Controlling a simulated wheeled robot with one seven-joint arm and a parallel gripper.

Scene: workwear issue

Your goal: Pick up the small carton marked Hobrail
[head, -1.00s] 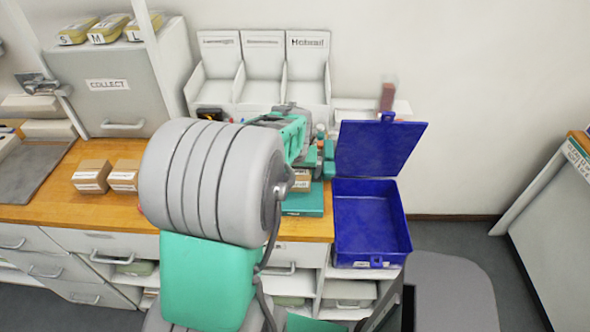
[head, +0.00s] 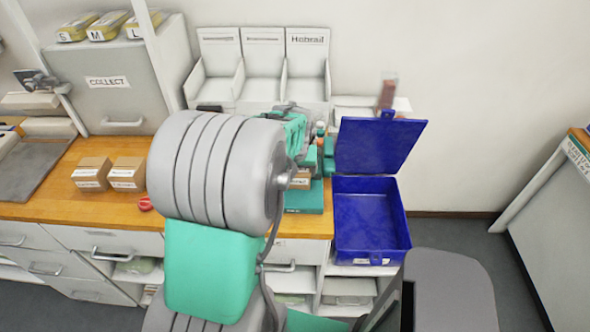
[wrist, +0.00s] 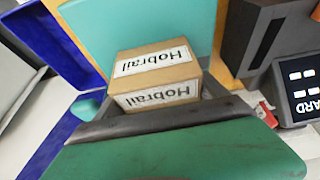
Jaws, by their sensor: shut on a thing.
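The small carton marked Hobrail (wrist: 155,72) is a brown box with white labels, in the middle of the wrist view. My gripper (wrist: 155,100) is shut on it. The carton (head: 300,181) also shows in the head view as a small part beside my arm, above a teal tray (head: 305,202). My arm hides most of it and the gripper there. I cannot tell whether the carton touches the tray.
An open blue case (head: 371,222) stands right of the counter, its lid raised. Two brown cartons (head: 92,172) (head: 127,173) and a red item (head: 145,203) are on the counter at left. White bins (head: 307,75) stand behind. A dark card device (wrist: 298,85) is close at right.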

